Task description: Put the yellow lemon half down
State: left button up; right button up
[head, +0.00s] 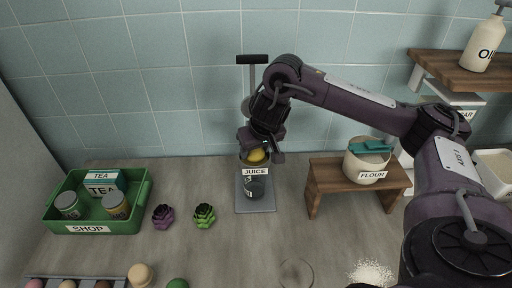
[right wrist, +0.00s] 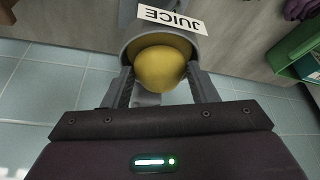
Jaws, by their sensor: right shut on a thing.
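The yellow lemon half (head: 257,156) is at the top of the grey juicer labelled JUICE (head: 240,205). In the right wrist view the lemon half (right wrist: 160,66) shows between the two fingers, over the round cup of the juicer (right wrist: 143,43). My right gripper (head: 262,154) is shut on the lemon half. Whether the lemon touches the cup is hard to tell. A dark glass (head: 255,189) stands on the juicer's base below. My left gripper is not in view.
A green SHOP crate (head: 142,198) with cans and a tea box stands at the left. Purple (head: 163,216) and green (head: 204,215) succulent-like items sit beside it. A wooden stand (head: 314,198) with a FLOUR tub (head: 368,162) is close at the right.

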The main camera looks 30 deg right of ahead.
jog(key=shift+f, duration=0.35)
jog(key=o, duration=1)
jog(key=shift+c, duration=0.2)
jog(key=shift+w+r, duration=0.1)
jog(key=shift+r, duration=0.2)
notch_tip(320, 180, up, 3)
jog(key=shift+w+d+r+p, duration=0.1)
jog(key=shift+p, duration=0.9)
jog(key=s+p+v, duration=0.1)
jog(key=p+v, duration=0.5)
jog(key=v, duration=0.3)
jog(key=shift+s, duration=0.2)
jog(key=shift+s+r, duration=0.1)
jog(key=shift+r, duration=0.05)
